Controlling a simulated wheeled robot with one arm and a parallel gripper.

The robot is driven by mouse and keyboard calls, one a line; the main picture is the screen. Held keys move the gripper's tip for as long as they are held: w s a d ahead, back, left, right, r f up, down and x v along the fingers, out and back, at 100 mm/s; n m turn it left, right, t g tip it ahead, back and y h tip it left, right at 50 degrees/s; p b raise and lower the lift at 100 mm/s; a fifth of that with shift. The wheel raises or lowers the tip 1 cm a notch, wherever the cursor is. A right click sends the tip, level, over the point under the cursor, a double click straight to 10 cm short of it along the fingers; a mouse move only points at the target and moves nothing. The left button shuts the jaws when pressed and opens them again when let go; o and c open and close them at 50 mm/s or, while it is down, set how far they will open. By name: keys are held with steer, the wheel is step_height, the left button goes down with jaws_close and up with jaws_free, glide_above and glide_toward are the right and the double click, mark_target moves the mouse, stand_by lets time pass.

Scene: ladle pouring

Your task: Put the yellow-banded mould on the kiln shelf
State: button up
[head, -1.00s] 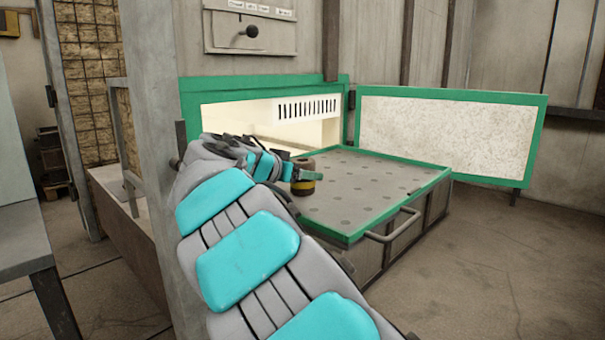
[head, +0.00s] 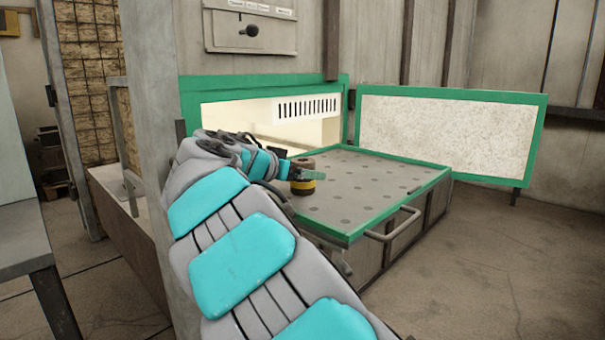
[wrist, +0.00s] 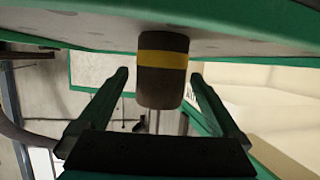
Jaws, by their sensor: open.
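The yellow-banded mould (head: 302,188) is a dark brown cylinder with a yellow band. It stands upright on the kiln shelf (head: 375,195), a grey perforated top with a green rim, near its left edge. In the wrist view the mould (wrist: 162,84) hangs upside down from the shelf surface (wrist: 250,30), as that picture is inverted. My gripper (wrist: 160,76) is open, with one finger on each side of the mould and a visible gap to each. In the head view my gripper (head: 309,174) is at the mould and partly covers it.
The kiln opening (head: 250,118) with a green frame lies behind the shelf. An open green-framed door (head: 445,135) stands at the back right. A handle (head: 395,226) sticks out at the shelf's front. The rest of the shelf top is clear.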

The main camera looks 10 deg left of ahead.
steer(key=b+v, duration=0.1)
steer(key=v, duration=0.9)
steer(key=shift+s+a, duration=0.2)
steer(key=shift+s, duration=0.15)
steer(key=shift+r, duration=0.1)
